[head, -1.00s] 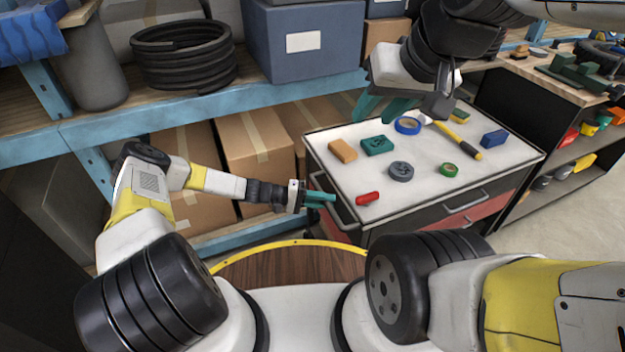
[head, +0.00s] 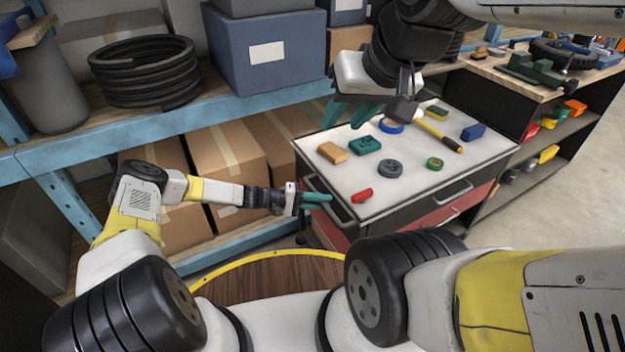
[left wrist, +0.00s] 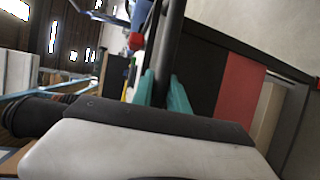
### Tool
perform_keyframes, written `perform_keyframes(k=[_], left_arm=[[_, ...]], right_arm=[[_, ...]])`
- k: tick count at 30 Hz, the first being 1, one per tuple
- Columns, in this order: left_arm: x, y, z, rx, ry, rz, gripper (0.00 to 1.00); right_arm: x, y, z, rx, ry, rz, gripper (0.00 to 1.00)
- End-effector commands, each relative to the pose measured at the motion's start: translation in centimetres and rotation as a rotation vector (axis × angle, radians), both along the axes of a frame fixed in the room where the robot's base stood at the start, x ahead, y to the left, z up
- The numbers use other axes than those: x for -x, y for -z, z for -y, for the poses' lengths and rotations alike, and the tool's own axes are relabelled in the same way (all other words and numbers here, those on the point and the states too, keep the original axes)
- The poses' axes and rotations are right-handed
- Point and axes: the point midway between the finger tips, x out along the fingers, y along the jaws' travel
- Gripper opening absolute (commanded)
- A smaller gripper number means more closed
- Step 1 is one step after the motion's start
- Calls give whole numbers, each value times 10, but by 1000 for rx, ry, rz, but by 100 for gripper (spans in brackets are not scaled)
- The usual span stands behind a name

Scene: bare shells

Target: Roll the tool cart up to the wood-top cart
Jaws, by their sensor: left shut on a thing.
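The tool cart (head: 408,196) has a pale top, dark body and red drawers. My left gripper (head: 318,198) is shut on the dark handle bar at its left end; in the left wrist view the teal fingers (left wrist: 162,92) sit either side of a dark bar. The wood-top cart (head: 492,72) stands beyond the tool cart's far right side, with open dark shelves. The tool cart's far right edge overlaps it in the picture; I cannot tell whether they touch. My right gripper (head: 350,115) hangs over the tool cart's far left edge, open and apparently empty.
The tool cart's top carries a yellow-handled hammer (head: 440,135), a red item (head: 362,195) and several small things. A blue-framed shelf (head: 170,131) with cardboard boxes (head: 226,157) runs along the back left. Bare floor (head: 565,210) shows at the right.

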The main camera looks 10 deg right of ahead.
Motion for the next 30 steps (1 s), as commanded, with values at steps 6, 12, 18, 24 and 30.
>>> perform_keyframes(k=[6,12,18,24,30], left_arm=[[-1,-1,2,1,-2,0,41],[0,-1,1,1,-1,0,41],[-3,-4,-16,0,-3,2,41],[-6,-10,-50,0,-3,1,41],[-8,-14,-71,0,-2,0,41]], right_arm=[[0,0,0,0,0,0,36],[0,0,0,0,0,0,36],[0,0,0,0,0,0,36],[0,0,0,0,0,0,36],[0,0,0,0,0,0,36]])
